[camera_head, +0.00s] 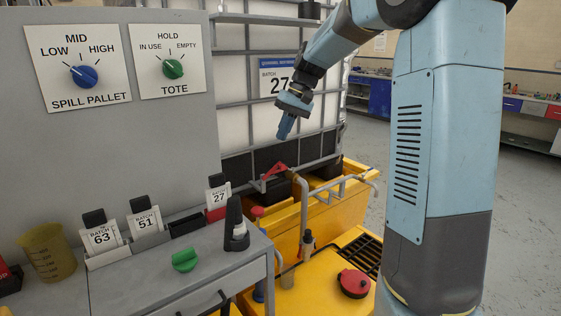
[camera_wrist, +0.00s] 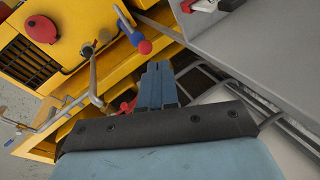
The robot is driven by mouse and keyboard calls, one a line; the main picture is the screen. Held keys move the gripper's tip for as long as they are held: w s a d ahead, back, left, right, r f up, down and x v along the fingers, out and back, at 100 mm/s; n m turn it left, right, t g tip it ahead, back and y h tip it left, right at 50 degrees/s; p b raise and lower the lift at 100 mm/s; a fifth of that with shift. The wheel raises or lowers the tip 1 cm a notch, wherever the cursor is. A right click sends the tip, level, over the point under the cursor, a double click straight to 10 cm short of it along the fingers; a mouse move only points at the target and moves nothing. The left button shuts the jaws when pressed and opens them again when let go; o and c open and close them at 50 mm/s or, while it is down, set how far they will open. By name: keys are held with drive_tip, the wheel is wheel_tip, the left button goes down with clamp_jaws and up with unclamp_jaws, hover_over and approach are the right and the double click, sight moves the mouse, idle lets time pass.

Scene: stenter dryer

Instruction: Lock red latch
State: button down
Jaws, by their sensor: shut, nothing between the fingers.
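The red latch (camera_head: 275,170) sits by the valve pipe at the foot of the caged white tote, above the yellow spill pallet (camera_head: 290,216). In the wrist view a red part, likely the latch (camera_wrist: 127,106), shows beside my fingers and is partly hidden by my gripper. My gripper (camera_head: 285,127) is shut and empty, pointing down in front of the tote cage, above the latch and apart from it. Its two blue fingers lie together in the wrist view (camera_wrist: 157,84). Whether the latch is locked I cannot tell.
A red cap (camera_head: 353,283) lies on the yellow pallet. Grey pipes (camera_head: 303,200) stand beside the latch. A bench (camera_head: 225,262) at left carries a green knob-like piece (camera_head: 185,260), batch cards and a black cone-shaped item (camera_head: 236,226). Open floor lies at right.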

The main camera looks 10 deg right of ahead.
drive_tip(key=s+d+r+t+h, duration=0.1)
drive_tip(key=s+t+h, duration=0.1)
drive_tip(key=s, duration=1)
drive_tip(key=s+d+r+t+h, duration=0.1)
drive_tip(key=s+r+t+h, duration=0.15)
drive_tip(key=s, duration=0.95)
drive_tip(key=n+g+h, duration=0.1)
drive_tip(key=n+h, duration=0.2)
drive_tip(key=n, duration=0.1)
hover_over(282, 165)
drive_tip(key=s+a, duration=0.4)
drive_tip(key=s, duration=0.1)
wheel_tip(282, 165, down, 10)
drive_tip(key=x, duration=1.3)
drive_tip(key=shift+w+f, duration=0.1)
drive_tip(key=shift+w, duration=0.1)
drive_tip(key=shift+d, duration=0.1)
